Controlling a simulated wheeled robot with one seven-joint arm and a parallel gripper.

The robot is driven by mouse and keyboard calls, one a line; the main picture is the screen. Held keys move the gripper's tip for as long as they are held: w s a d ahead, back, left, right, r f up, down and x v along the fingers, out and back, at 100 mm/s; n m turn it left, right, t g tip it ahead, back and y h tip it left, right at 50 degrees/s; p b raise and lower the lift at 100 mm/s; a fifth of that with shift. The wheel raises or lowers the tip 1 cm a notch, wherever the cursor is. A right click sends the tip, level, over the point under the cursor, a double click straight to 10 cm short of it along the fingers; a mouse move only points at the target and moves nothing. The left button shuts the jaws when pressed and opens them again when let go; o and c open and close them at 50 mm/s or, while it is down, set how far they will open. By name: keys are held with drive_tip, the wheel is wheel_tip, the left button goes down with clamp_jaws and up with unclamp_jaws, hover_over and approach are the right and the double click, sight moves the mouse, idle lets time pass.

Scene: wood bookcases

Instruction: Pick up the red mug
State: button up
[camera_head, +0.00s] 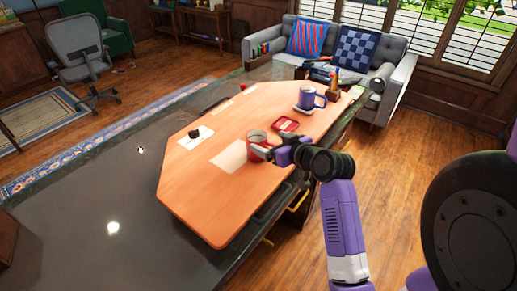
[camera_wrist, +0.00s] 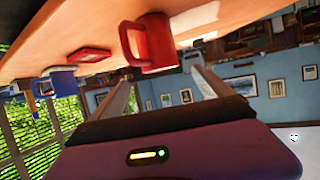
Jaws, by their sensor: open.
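The red mug (camera_head: 257,138) stands upright near the front edge of the orange wooden tabletop (camera_head: 220,200). In the wrist view, which is turned nearly upside down, the red mug (camera_wrist: 152,42) shows close ahead with its handle toward the left. My gripper (camera_head: 267,152) is right beside the mug at the table's front edge. In the wrist view my gripper (camera_wrist: 160,85) is open and empty, its two fingers spread apart with the mug beyond them. The head view does not show clearly whether a finger touches the mug, and the arm hides part of the fingers.
A red square tray (camera_head: 285,125) lies just beyond the mug. A blue mug (camera_head: 307,98) stands farther back on the table. White papers (camera_head: 229,156) and a small black object (camera_head: 194,133) lie to the left. A grey sofa (camera_head: 400,77) stands behind.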

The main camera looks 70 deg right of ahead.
sight(252, 135)
drive_tip(key=shift+p+x, duration=0.85)
drive_tip(key=shift+x, duration=3)
drive_tip(key=shift+a, duration=0.1)
drive_tip(key=c, duration=1.8)
